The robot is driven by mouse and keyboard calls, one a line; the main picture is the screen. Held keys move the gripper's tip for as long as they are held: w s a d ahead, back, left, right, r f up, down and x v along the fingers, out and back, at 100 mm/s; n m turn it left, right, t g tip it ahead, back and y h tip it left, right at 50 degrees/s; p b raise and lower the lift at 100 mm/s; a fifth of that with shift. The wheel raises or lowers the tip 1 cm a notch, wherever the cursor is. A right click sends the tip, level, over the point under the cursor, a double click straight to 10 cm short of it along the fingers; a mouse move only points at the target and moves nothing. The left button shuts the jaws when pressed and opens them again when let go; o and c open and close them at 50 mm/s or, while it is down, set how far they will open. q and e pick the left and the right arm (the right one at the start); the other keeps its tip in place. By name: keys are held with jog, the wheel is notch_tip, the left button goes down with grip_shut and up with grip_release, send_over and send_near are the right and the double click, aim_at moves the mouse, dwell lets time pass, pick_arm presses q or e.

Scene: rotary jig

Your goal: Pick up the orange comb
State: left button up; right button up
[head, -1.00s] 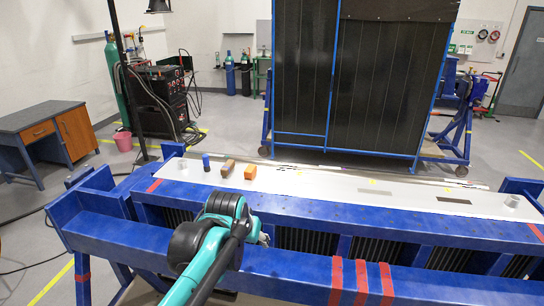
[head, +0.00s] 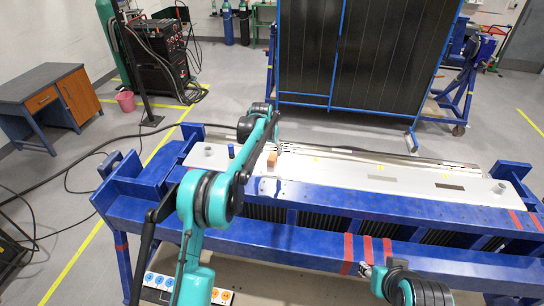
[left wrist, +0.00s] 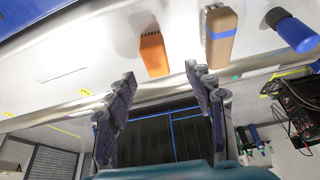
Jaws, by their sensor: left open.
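The orange comb (head: 272,159) stands on the pale top plate of the blue jig. In the left wrist view the comb (left wrist: 154,55) is an orange block with a row of small dark slots at one end. My left gripper (head: 277,145) is over the plate, close to the comb. In the left wrist view my left gripper (left wrist: 160,76) is open, with the comb seen between and just beyond its fingertips; no contact shows. My right gripper (head: 366,269) is low at the jig's front side, small in view, and its jaws cannot be made out.
A brown block with a blue band (left wrist: 221,38) is beside the comb, near one finger. A blue cylinder (left wrist: 292,32) lies farther along, also in the head view (head: 231,151). Grey cylinders (head: 208,151) (head: 499,188) stand near the plate's ends. The plate's right half is mostly clear.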

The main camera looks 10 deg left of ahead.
aim_at(273, 155)
pick_arm(q)
jog(key=p+x, duration=0.1)
jog(key=x, duration=0.5)
jog(key=shift+w+d, duration=0.15)
jog(key=shift+d, duration=0.05)
grip_shut()
